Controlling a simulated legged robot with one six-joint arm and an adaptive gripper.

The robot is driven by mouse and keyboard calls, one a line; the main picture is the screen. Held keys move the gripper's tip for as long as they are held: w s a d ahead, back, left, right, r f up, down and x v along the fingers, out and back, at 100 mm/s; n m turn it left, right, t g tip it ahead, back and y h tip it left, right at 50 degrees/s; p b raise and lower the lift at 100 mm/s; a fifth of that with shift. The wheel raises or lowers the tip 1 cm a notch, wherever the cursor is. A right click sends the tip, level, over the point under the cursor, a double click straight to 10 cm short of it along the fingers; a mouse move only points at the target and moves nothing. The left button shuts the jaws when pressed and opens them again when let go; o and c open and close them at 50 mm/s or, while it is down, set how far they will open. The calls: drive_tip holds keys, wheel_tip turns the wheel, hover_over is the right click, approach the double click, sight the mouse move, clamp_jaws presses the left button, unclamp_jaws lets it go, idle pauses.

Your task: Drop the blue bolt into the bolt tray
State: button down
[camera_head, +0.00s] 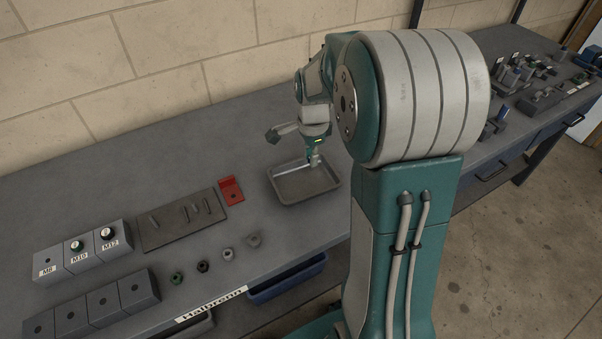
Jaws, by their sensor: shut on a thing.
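The bolt tray (277,193) is a shallow grey metal tray on the bench, left of my arm. My gripper (312,160) points down over the tray's back part. It is shut on a small blue piece, which I take to be the blue bolt (314,160). The bolt is tiny here and partly hidden by the fingers. I cannot tell its exact tilt or its height above the tray floor. The visible tray floor looks empty.
A red holder (231,190) and a dark mat (155,237) with several thin pins lie left of the tray. Several small nut-like parts (228,254) stand in front. Labelled grey blocks (82,255) stand farther left. A wall runs behind the bench.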

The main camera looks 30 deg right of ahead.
sight(310, 171)
drive_tip(key=shift+f, duration=2.8)
drive_tip(key=c, duration=0.5)
unclamp_jaws()
drive_tip(key=shift+r, duration=0.15)
wheel_tip(310, 171, up, 12)
drive_tip(key=shift+f, duration=0.15)
